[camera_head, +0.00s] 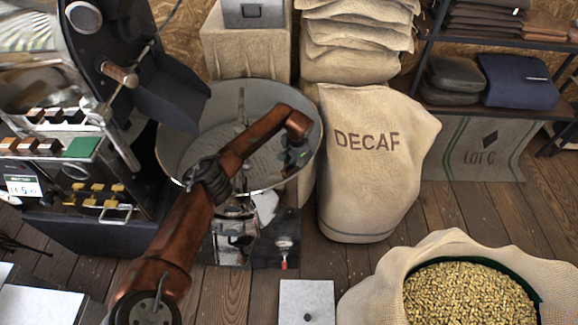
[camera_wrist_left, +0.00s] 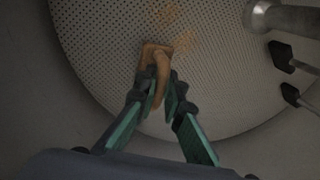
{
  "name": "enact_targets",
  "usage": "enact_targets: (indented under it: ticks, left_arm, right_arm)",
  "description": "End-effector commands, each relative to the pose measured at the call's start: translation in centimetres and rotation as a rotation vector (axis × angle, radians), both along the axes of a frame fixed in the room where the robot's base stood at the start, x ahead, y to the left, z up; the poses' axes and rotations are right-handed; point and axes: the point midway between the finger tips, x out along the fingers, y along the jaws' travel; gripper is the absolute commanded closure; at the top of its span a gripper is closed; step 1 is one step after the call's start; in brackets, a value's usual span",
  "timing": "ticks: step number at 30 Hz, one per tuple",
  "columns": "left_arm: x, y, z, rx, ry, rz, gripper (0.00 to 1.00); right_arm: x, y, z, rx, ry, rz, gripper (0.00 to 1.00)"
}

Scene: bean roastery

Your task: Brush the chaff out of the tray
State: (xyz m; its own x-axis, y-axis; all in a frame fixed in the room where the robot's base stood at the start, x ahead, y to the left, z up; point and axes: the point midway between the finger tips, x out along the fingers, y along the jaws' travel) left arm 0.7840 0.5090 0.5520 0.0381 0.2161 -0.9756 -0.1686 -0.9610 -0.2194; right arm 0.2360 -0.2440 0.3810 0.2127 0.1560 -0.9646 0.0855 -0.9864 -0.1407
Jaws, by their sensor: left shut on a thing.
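The tray (camera_head: 172,153) is the round grey metal pan of the roaster, in the middle left of the head view. In the left wrist view its perforated floor (camera_wrist_left: 105,45) fills the upper part. My left gripper (camera_head: 290,160) is down inside the tray at its right side, partly hidden by my wrist. In the left wrist view my left gripper (camera_wrist_left: 162,92) is shut on a tan wooden brush (camera_wrist_left: 156,56). Its bristles are hard to make out. Faint orange-brown chaff (camera_wrist_left: 184,41) lies on the floor just beyond the brush. My right gripper is not in view.
A metal stirrer arm (camera_wrist_left: 285,18) with dark paddles (camera_wrist_left: 282,56) stands in the tray, right of the brush. The roaster body (camera_head: 95,180) is at left. A DECAF sack (camera_head: 375,180) stands close to the tray's right. An open bean sack (camera_head: 375,295) is at front right.

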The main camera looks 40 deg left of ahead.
Motion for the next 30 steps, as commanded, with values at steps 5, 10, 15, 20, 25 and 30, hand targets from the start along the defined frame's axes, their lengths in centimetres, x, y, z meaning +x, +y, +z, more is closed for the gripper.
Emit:
enact_targets:
  ticks: [5, 10, 15, 20, 25, 30]
  left_arm:
    - [0.2, 0.5, -0.1, 0.001, 0.002, 0.002, 1.0]
    - [-0.5, 1.4, 0.3, 0.001, 0.002, 0.004, 1.0]
    - [-1.4, 2.5, 0.5, 0.001, 0.0, 0.003, 1.0]
    - [-2.1, 3.4, 0.5, 0.001, -0.001, 0.003, 1.0]
    - [-2.4, 3.6, 0.3, 0.0, 0.001, 0.001, 1.0]
    - [-3.1, 4.5, 0.4, 0.001, 0.0, 0.002, 1.0]
  right_arm:
    - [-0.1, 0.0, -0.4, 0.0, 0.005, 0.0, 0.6]
    - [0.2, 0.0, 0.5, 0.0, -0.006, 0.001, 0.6]
    - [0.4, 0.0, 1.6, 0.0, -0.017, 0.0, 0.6]
    - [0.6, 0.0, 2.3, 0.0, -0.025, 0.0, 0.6]
    - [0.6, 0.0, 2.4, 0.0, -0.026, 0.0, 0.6]
    - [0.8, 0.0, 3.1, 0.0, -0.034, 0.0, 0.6]
